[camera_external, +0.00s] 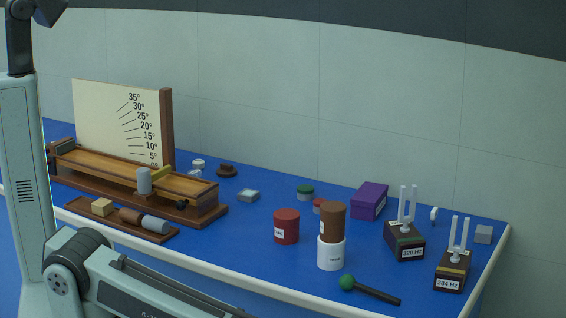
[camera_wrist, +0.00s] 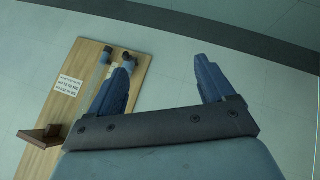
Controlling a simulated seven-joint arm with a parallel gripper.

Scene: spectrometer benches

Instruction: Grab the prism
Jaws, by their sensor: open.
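I cannot clearly make out a prism. A small pale, glassy-looking block (camera_external: 249,195) lies flat on the blue bench in the external view, right of the wooden ramp. A small grey block (camera_external: 483,234) lies near the right edge; I cannot tell whether either is the prism. My gripper (camera_wrist: 164,60) is open and empty in the wrist view, its blue fingers wide apart. It faces a pale wall and is away from the bench objects. My gripper does not show in the external view.
A wooden ramp (camera_external: 120,178) with an angle board (camera_external: 105,119) stands at left. A red can (camera_external: 286,226), a brown cylinder (camera_external: 332,222) on a white one (camera_external: 331,254), a purple box (camera_external: 369,201) and two tuning forks occupy the right. A wooden board (camera_wrist: 62,118) shows in the wrist view.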

